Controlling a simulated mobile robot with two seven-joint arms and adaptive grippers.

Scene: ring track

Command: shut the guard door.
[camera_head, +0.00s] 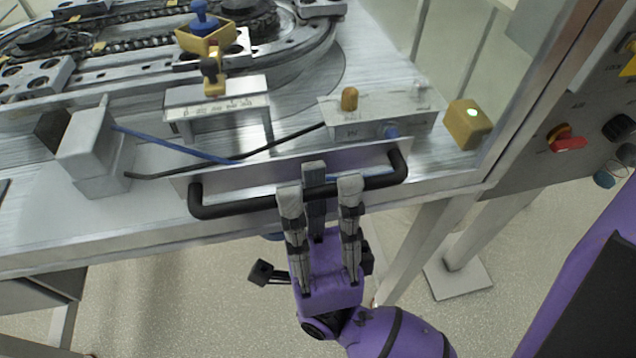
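A black bar handle (245,205) runs along a flat metal strip (285,170) at the front edge of the machine table. This strip looks like the part of the guard door that carries the handle; the rest of the door is not clear to see. My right gripper (317,185) reaches up from below to the middle of the handle. Two of its fingers lie in front of the bar, and the third finger's tip shows beyond it. Whether the fingers press on the bar cannot be told. My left gripper is not in view.
Behind the strip stand a grey block (92,150), a labelled metal block (218,105) and a metal box (375,115). A yellow block (467,124) with a lit lamp sits by the right post. A control panel (590,130) with a red switch is at right.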

